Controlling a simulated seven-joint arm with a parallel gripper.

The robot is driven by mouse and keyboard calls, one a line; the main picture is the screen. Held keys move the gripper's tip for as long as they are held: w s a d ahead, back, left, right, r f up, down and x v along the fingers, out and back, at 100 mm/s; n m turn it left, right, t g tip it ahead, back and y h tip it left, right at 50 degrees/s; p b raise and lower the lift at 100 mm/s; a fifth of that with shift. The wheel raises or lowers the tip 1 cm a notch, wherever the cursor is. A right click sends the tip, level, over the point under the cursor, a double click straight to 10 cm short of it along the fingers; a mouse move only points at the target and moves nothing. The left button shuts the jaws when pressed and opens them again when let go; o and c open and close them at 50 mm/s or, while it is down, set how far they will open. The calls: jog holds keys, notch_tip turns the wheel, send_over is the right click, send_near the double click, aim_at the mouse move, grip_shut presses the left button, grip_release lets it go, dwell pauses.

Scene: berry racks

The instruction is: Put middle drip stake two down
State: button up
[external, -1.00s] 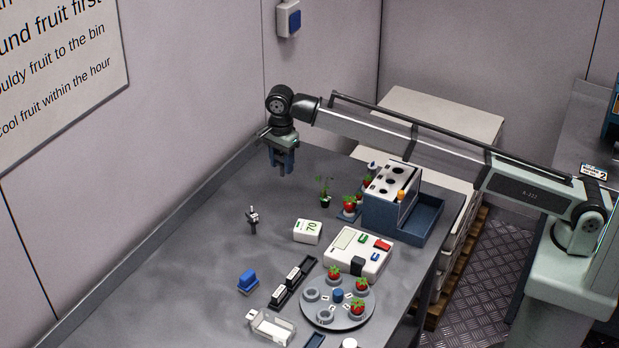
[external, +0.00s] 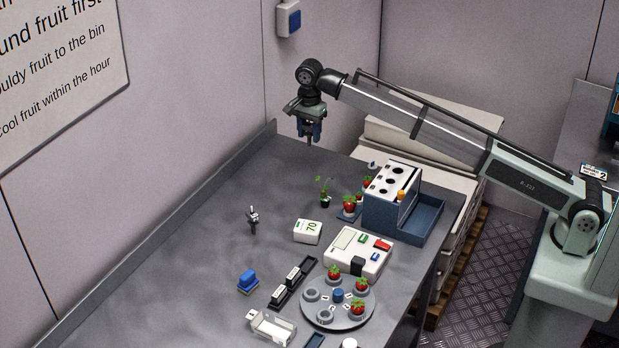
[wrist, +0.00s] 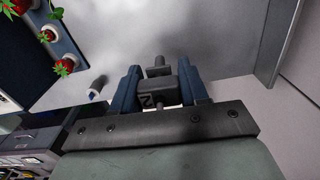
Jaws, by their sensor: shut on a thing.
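My gripper (external: 310,132) is raised above the far end of the table, left of the berry sorting box. It is shut on a dark drip stake (wrist: 158,88), which sits between the blue fingers in the wrist view. A pale mark, perhaps a 2, shows on its block. A thin tip hangs below the fingers in the external view, clear of the table. Another small dark stake-like thing with a pale top (external: 253,217) stands on the table, left of the white 70 block. A small potted seedling (external: 325,192) stands nearer the box.
The blue box with a holed white top (external: 392,182) and a tray (external: 425,225) stand at right. Strawberries on cups (external: 348,206), a white scale (external: 358,252), a 70 block (external: 307,231) and a round berry rack (external: 338,316) lie nearer. The table's left side is largely clear.

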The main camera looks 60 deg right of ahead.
jog(key=shift+f+n, duration=0.25)
jog(key=shift+n, duration=0.05)
jog(key=shift+f, duration=4.75)
jog(key=shift+f, duration=0.15)
jog(key=o, duration=1)
notch_tip(320, 180, up, 12)
jog(key=shift+r, duration=0.2)
